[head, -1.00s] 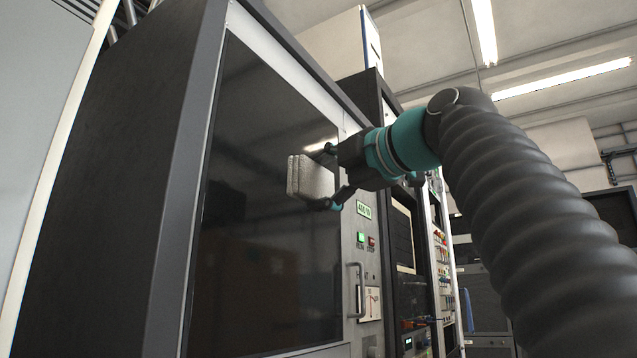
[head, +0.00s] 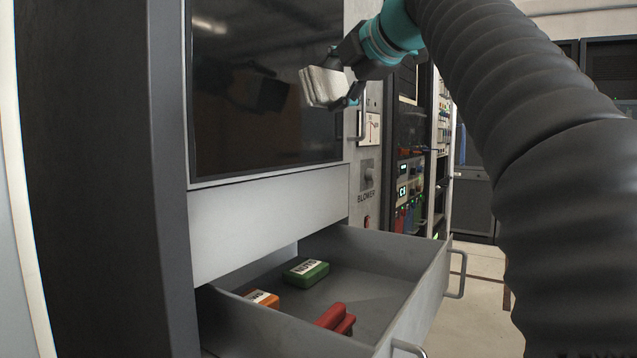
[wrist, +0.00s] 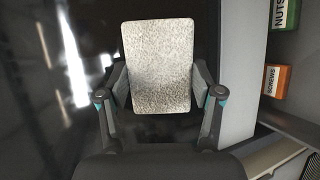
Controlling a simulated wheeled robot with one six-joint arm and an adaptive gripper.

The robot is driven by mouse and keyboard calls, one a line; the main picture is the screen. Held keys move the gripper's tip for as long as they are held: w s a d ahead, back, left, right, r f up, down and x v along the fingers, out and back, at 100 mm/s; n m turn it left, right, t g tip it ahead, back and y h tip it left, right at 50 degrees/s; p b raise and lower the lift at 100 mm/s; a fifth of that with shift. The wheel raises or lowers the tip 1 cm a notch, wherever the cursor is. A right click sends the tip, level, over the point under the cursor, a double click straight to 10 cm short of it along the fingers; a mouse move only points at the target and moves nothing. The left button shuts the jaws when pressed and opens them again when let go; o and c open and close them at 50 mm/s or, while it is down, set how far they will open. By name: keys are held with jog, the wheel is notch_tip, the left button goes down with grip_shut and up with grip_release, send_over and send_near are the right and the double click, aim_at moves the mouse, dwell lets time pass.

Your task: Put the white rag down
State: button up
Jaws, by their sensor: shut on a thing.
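The white rag (head: 322,86) is a folded, block-like pad in my gripper (head: 342,84), in front of the dark glass panel of the cabinet in the head view. In the wrist view the rag (wrist: 158,64) stands upright between the two fingers of my gripper (wrist: 160,97), which are shut on its sides. It is held in the air, above and behind the open drawer as seen in the head view.
Below is an open grey drawer (head: 437,278) holding a green box (head: 306,271), an orange box (head: 262,298) and a red object (head: 336,318). The drawer's middle floor is bare. The glass panel (head: 255,130) is close behind the rag. A handle (head: 363,126) stands out at the right.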

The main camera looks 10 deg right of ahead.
jog(key=w+d+f+g+h, duration=0.2)
jog(key=w+f+h, duration=0.15)
jog(key=f, duration=0.35)
jog(key=g+h+p, duration=0.4)
jog(key=g+h, duration=0.2)
jog(key=g, duration=0.3)
send_over(376, 296)
jog(key=a, duration=0.1)
jog(key=f, duration=2.6)
jog(key=shift+s+f, duration=0.4)
jog(key=shift+f+b, duration=0.3)
jog(key=shift+f, duration=1.8)
jog(key=shift+f, duration=0.15)
jog(key=o, duration=1)
